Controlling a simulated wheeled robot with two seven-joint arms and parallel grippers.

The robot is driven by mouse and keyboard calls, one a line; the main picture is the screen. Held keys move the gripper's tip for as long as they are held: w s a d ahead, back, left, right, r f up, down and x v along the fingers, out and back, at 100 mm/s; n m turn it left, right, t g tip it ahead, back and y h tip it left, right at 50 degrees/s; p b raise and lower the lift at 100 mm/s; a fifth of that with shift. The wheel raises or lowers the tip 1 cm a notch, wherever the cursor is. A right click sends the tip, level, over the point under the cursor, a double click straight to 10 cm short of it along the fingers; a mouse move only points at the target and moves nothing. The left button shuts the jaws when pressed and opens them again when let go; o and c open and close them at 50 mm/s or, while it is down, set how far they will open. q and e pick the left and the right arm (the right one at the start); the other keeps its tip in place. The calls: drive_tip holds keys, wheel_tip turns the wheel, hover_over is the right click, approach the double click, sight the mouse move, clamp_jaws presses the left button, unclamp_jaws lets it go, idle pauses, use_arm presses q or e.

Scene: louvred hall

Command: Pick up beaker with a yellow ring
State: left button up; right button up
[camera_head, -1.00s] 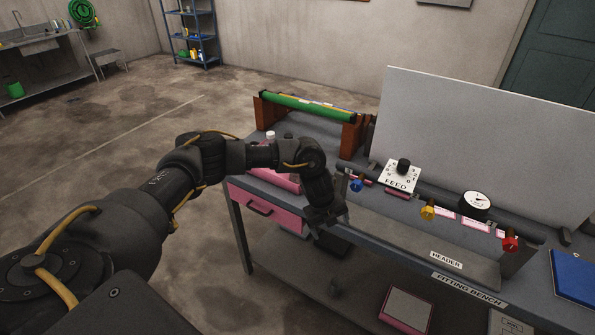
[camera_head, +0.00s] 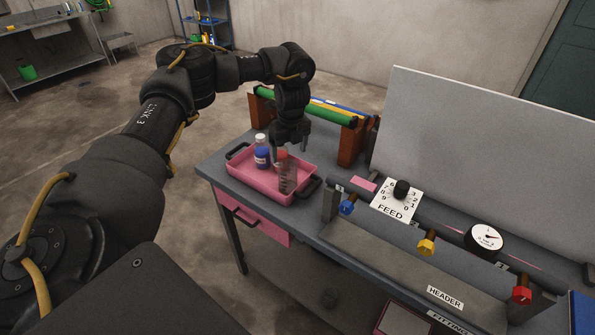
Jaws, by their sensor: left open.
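A pink tray (camera_head: 249,190) with dark handles stands on the left end of the grey bench. In it, a clear beaker (camera_head: 288,178) with marks on its side stands upright near the right end. I cannot make out a yellow ring on it. My left gripper (camera_head: 291,149) points down over the back right of the tray, open, its fingers close above and behind the beaker. I cannot tell whether they touch anything. My right gripper is not in view.
A blue bottle (camera_head: 262,155) with a white cap stands in the tray, and a red-orange item (camera_head: 281,157) is partly hidden behind the beaker. A wooden rack with a green tube (camera_head: 304,107) stands behind. The feed dial (camera_head: 399,199) and coloured valves are to the right.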

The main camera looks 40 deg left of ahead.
sight(288, 162)
use_arm(q)
drive_tip(key=f, duration=0.5)
drive_tip(key=shift+w+a+f+b, duration=0.1)
drive_tip(key=shift+w+a+b, duration=0.1)
drive_tip(key=shift+a+b, duration=0.15)
drive_tip(key=shift+f, duration=0.35)
drive_tip(key=f+p, duration=0.1)
drive_tip(key=f, duration=0.3)
drive_tip(key=shift+a+p, duration=0.4)
drive_tip(key=shift+f, duration=0.3)
drive_tip(key=c, duration=1.1)
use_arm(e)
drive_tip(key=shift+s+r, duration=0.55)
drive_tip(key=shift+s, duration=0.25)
